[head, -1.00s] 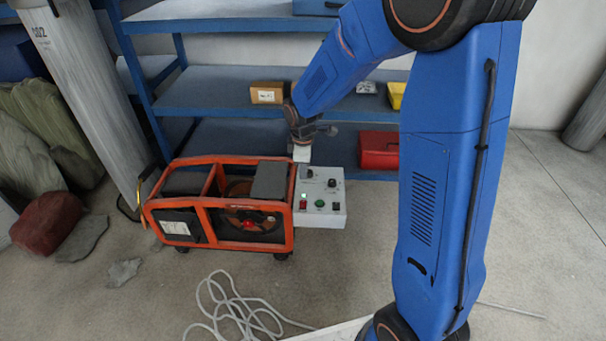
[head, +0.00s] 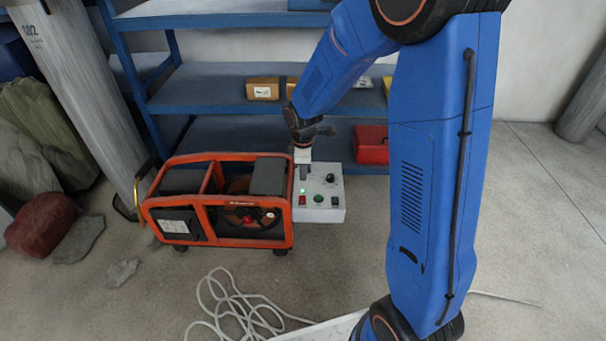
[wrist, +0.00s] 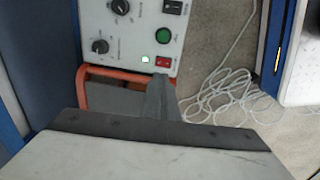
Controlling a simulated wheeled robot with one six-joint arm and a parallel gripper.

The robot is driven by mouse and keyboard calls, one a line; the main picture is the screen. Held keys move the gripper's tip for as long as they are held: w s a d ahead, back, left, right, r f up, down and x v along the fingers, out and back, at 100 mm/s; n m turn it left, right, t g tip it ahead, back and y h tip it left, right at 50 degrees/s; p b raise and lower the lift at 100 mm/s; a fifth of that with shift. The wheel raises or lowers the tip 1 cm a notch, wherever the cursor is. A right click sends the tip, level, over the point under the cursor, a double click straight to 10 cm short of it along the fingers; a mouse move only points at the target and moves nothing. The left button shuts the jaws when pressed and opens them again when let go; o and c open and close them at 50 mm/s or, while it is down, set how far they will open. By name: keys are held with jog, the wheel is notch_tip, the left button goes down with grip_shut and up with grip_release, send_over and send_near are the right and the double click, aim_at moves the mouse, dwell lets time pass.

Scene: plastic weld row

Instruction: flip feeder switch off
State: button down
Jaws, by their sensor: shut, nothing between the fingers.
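The light grey control panel (head: 331,214) is fixed to the right side of an orange-framed machine (head: 218,249). The red switch also shows in the head view (head: 302,199). I cannot read its label or tell which way it is tipped. My gripper (wrist: 159,80) is shut and empty, its tips just below the red switch in the wrist view. I cannot tell if they touch the panel.
Two dark knobs, one of them a lower knob (wrist: 100,46), and a black control (wrist: 173,6) share the panel. A pale cable (head: 235,307) lies coiled on the floor in front. Blue shelving (head: 215,92) with boxes and a red case (head: 371,145) stands behind.

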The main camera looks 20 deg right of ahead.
aim_at(303, 197)
jog(key=f, duration=0.3)
jog(key=w+f, duration=0.1)
jog(key=f, duration=0.7)
jog(key=shift+w+d+f, duration=0.15)
jog(key=shift+d, duration=0.05)
